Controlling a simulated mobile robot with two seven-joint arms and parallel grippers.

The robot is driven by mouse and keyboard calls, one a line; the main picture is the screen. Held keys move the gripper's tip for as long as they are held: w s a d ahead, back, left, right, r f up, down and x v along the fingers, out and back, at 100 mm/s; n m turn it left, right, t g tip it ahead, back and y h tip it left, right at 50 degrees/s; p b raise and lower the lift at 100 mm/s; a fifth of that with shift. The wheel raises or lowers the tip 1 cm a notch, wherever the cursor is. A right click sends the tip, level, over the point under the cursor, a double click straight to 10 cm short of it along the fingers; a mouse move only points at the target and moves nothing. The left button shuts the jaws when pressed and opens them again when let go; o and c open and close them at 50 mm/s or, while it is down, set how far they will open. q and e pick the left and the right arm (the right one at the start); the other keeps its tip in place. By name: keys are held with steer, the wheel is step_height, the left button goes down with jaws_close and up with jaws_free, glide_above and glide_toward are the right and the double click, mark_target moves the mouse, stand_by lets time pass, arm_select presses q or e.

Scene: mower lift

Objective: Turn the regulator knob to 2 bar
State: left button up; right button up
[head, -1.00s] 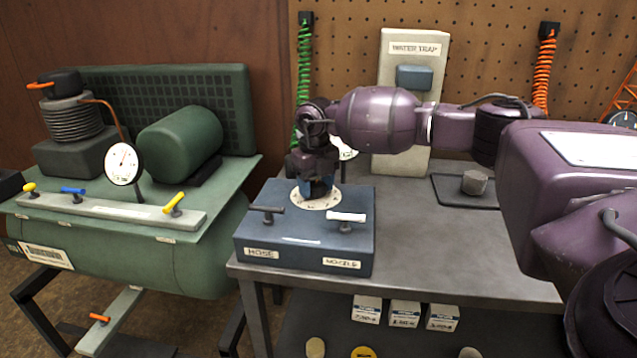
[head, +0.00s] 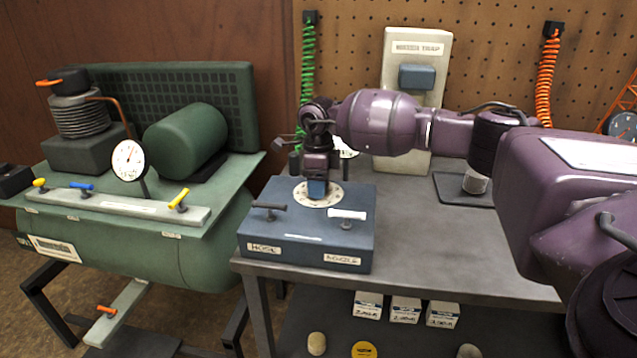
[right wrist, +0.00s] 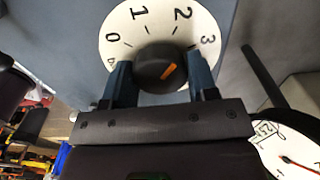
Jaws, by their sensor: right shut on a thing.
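The regulator knob (right wrist: 158,68) is dark and round with an orange mark, on a white dial (right wrist: 118,28) numbered 0 to 3. In the right wrist view the blue fingers of my right gripper (right wrist: 160,85) are shut on the knob, one on each side. The orange mark points up and right, toward the side with 2 and 3; I cannot tell the exact reading. In the head view my right gripper (head: 317,188) stands over the dial (head: 330,198) on the blue regulator box (head: 300,245), hiding the knob. My left gripper is not in view.
A gauge with a red needle (right wrist: 290,158) is partly visible beside the box. Two handles, dark (head: 268,206) and white (head: 347,215), stand on the box front. The water trap panel (head: 436,85) is behind. A green compressor (head: 200,235) stands left.

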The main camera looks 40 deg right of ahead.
steer(key=shift+f+n, duration=0.1)
steer(key=shift+n, duration=0.6)
steer(key=o, duration=0.9)
step_height(320, 180, up, 11)
steer(key=shift+f+p, duration=0.1)
steer(key=shift+p, duration=0.65)
